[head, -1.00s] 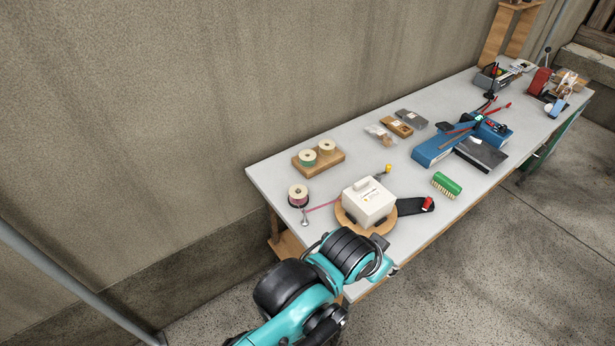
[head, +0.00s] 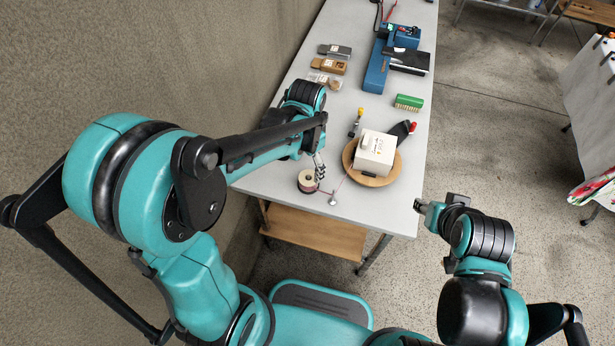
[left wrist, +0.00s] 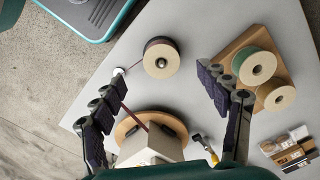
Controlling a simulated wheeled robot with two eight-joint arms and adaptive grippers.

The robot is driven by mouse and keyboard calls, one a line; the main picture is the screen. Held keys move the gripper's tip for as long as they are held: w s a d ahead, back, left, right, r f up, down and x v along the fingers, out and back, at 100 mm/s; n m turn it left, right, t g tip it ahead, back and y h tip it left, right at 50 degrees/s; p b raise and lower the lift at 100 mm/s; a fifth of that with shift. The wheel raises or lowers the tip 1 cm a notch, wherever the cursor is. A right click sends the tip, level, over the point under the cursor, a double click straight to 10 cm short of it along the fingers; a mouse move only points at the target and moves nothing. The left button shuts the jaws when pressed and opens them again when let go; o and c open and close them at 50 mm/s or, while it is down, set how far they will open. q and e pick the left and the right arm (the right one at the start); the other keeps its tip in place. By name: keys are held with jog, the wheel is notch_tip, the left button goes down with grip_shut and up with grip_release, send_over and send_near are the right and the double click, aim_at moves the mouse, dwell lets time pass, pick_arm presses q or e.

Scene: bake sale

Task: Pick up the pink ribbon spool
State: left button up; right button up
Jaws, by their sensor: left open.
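The pink ribbon spool (head: 306,182) stands on the grey table near its front left corner, with a pale top and dark ribbon side. In the left wrist view the spool (left wrist: 162,56) lies beyond my fingertips, between their lines. My left gripper (left wrist: 163,78) is open and empty, with its fingers spread apart. In the head view my left gripper (head: 319,168) is just beside the spool, partly hidden by its arm. A ribbon strand runs by a small metal post (head: 332,201) towards a white box (head: 376,150). My right gripper (head: 426,207) is off the table's right edge.
The box sits on a round wooden turntable (head: 371,181). Two more spools (left wrist: 257,69) sit on a wooden block (left wrist: 236,50). A yellow-topped tool (left wrist: 212,155) lies near the turntable. A green brush (head: 409,102) and blue device (head: 376,72) are farther back.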

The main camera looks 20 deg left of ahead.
aim_at(309, 176)
pick_arm(q)
jog(key=f, duration=0.1)
jog(key=f+b, duration=0.1)
jog(key=f, duration=0.1)
jog(key=shift+w+d, duration=0.1)
jog(key=shift+d, duration=0.1)
jog(key=f+b, duration=0.1)
jog(key=f, duration=0.1)
jog(key=f+b, duration=0.1)
jog(key=shift+w+f, duration=0.35)
jog(key=shift+d+f+b, duration=0.1)
jog(key=shift+f+b, duration=0.25)
jog(key=shift+f, duration=0.05)
jog(key=shift+r, duration=0.1)
jog(key=shift+c, duration=0.6)
jog(key=c, duration=1.1)
